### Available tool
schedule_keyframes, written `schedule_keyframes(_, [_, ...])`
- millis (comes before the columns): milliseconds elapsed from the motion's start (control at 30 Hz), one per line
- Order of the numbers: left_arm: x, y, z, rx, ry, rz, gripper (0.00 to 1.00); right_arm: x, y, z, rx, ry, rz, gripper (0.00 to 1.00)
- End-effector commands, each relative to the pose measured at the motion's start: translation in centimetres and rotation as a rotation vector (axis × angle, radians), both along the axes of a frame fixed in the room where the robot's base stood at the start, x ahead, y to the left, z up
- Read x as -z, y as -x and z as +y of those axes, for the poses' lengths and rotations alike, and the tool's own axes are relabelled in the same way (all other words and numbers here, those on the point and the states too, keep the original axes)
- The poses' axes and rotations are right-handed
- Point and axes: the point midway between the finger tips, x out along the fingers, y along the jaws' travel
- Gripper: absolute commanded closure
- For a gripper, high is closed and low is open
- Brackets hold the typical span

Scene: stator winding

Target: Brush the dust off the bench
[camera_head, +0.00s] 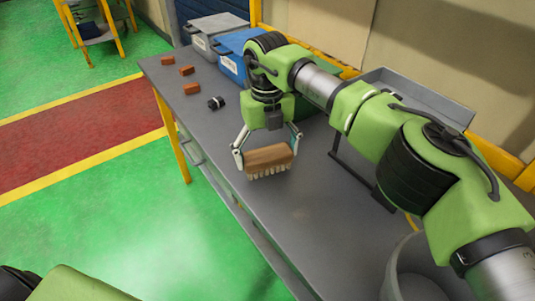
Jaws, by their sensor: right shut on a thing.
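My right gripper (267,152) is shut on a brush (268,158) with a brown wooden back and pale bristles pointing down. The brush is over the grey bench (300,226), near its front edge; I cannot tell whether the bristles touch the top. A faint darker patch, perhaps dust, shows on the bench to the right of the brush. My left gripper is out of view; only a green part of my own body shows at the bottom left.
Several small orange-brown blocks (192,89) and a black cylindrical part (216,103) lie at the bench's far left end. A grey bin (205,42) and a blue bin (232,68) stand behind. A grey tray on a stand (428,100) is at the back right, a round grey container (397,275) at lower right.

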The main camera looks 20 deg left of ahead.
Motion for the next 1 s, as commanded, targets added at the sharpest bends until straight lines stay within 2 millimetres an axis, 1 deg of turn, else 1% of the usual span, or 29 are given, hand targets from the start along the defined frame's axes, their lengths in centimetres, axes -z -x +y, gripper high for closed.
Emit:
schedule_keyframes(33, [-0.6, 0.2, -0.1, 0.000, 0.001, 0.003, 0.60, -0.8, 0.0, 0.0, 0.000, -0.001, -0.001, 0.31])
schedule_keyframes(100, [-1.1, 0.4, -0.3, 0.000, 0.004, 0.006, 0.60, -1.6, 0.0, 0.0, 0.000, -0.001, -0.001, 0.31])
schedule_keyframes(300, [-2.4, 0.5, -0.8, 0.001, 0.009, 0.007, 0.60, -3.7, 0.0, 0.0, 0.000, -0.001, -0.002, 0.31])
schedule_keyframes(500, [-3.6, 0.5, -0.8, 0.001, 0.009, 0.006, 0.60, -5.4, 0.0, 0.0, 0.000, -0.001, -0.001, 0.31])
schedule_keyframes(867, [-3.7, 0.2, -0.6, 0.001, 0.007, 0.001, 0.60, -5.6, 0.0, 0.0, 0.000, -0.001, -0.001, 0.31])
schedule_keyframes(1000, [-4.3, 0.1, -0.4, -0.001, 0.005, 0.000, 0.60, -6.4, 0.0, 0.0, 0.000, -0.001, -0.001, 0.31])
